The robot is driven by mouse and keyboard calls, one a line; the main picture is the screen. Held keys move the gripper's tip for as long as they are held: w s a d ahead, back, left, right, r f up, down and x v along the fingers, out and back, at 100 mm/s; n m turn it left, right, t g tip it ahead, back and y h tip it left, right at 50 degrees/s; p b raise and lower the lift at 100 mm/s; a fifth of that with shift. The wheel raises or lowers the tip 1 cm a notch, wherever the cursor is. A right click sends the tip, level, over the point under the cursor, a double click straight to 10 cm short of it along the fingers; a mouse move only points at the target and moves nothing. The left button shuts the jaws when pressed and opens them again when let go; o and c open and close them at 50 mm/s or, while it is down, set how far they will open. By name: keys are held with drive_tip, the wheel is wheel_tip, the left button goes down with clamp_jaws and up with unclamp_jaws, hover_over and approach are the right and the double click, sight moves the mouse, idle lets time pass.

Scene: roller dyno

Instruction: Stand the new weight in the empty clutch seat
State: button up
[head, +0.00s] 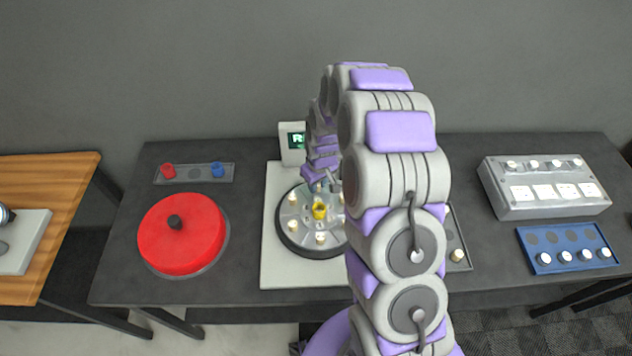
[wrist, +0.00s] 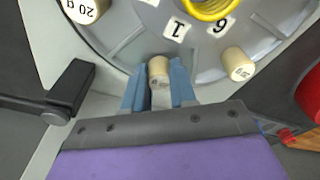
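The clutch plate (head: 290,240) is a round grey disc with a dark rim, numbered labels and a yellow coil (head: 319,209) at its middle. Several cream weights stand around it, such as one at the front (head: 320,238). In the wrist view, one weight (wrist: 242,65) stands right of my gripper and another, marked 20 (wrist: 84,10), at the upper left. My gripper (wrist: 159,78) has its blue fingers closed on the sides of a cream weight (wrist: 159,66), near label 1 at the plate's edge. Whether this weight touches the plate, and the seat under it, I cannot tell.
A red round cover (head: 180,235) with a black knob lies on the left. A tray behind my arm holds a cream weight (head: 457,255). A blue rack (head: 535,262) and a grey box (head: 520,205) stand on the right. A small display (head: 291,140) stands behind the plate.

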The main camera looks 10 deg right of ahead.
drive_tip(key=o, duration=0.5)
drive_tip(key=shift+d, duration=0.4)
drive_tip(key=shift+c, duration=0.2)
drive_tip(key=shift+o, duration=0.4)
drive_tip(key=shift+a, duration=0.15)
drive_tip(key=shift+c, duration=0.4)
drive_tip(key=shift+o, duration=1.4)
drive_tip(key=shift+a, duration=0.1)
drive_tip(key=shift+o, duration=0.2)
drive_tip(key=shift+c, duration=0.6)
